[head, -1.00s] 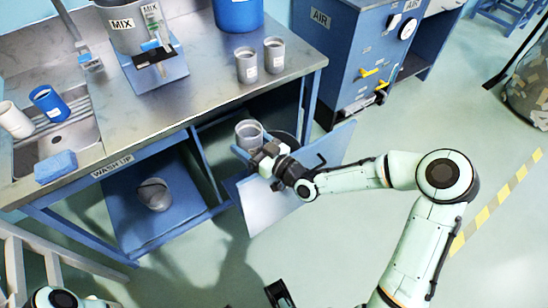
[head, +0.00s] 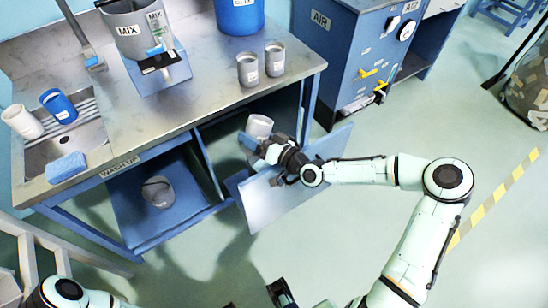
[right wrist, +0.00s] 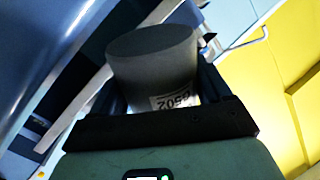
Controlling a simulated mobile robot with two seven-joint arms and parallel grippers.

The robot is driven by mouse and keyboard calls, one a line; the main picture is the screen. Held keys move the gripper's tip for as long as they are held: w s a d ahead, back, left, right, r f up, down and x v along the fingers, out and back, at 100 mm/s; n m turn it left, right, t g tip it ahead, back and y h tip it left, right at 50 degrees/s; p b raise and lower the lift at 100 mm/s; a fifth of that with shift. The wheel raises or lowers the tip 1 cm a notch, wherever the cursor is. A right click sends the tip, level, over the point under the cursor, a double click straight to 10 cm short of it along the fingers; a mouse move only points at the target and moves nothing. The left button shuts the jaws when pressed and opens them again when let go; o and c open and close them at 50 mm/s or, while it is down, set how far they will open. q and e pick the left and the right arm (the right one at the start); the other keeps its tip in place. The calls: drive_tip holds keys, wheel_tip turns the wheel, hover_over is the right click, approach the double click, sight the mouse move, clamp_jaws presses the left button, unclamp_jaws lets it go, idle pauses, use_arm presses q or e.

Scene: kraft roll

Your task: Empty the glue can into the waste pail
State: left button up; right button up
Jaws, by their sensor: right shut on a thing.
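My right gripper (head: 266,153) is shut on a grey can (head: 259,127), in front of the open bay under the bench. The can is tilted in the head view, and its contents cannot be made out. In the right wrist view the grey can (right wrist: 150,58) sits between the fingers, with a white label reading G502. A grey pail (head: 158,192) stands on the blue lower shelf; its marking cannot be read. Whatever lies behind the right gripper is hidden. A dark part of what looks like my left gripper (head: 282,292) shows at the bottom edge; its jaws are unclear.
Two grey cans (head: 248,70) and (head: 275,60) stand near the bench's right edge. A mixer pot (head: 130,32), blue drum (head: 240,14), sink (head: 65,145), and blue and white cups are on the bench (head: 215,95). A blue door panel (head: 275,205) stands open below my right gripper.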

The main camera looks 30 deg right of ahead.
drive_tip(key=shift+w+d+r+m+p, duration=0.2)
drive_tip(key=shift+d+r+m+p, duration=0.1)
drive_tip(key=shift+r+m+p, duration=0.15)
drive_tip(key=shift+f+m, duration=0.25)
drive_tip(key=shift+m, duration=0.2)
drive_tip(key=shift+d+f+m+g, duration=0.1)
drive_tip(key=shift+f+m+g, duration=0.05)
drive_tip(key=shift+m+g, duration=0.2)
drive_tip(key=shift+r+m+p, duration=0.25)
drive_tip(key=shift+m+p, duration=0.1)
drive_tip(key=shift+p, duration=0.05)
drive_tip(key=shift+r+m+p, duration=0.25)
drive_tip(key=shift+m+p, duration=0.15)
drive_tip(key=shift+p, duration=0.1)
drive_tip(key=shift+f+m+g+y+p, duration=0.2)
drive_tip(key=shift+f+m+p, duration=0.1)
drive_tip(key=shift+m, duration=0.45)
drive_tip(key=shift+f+m+g+y+p, duration=0.1)
drive_tip(key=shift+f+m+y+p, duration=0.15)
drive_tip(key=shift+m, duration=0.5)
idle(0.8)
drive_tip(key=shift+w+d+r+m+p, duration=0.35)
drive_tip(key=shift+d+r+m+p, duration=0.25)
drive_tip(key=shift+m, duration=0.2)
idle(0.7)
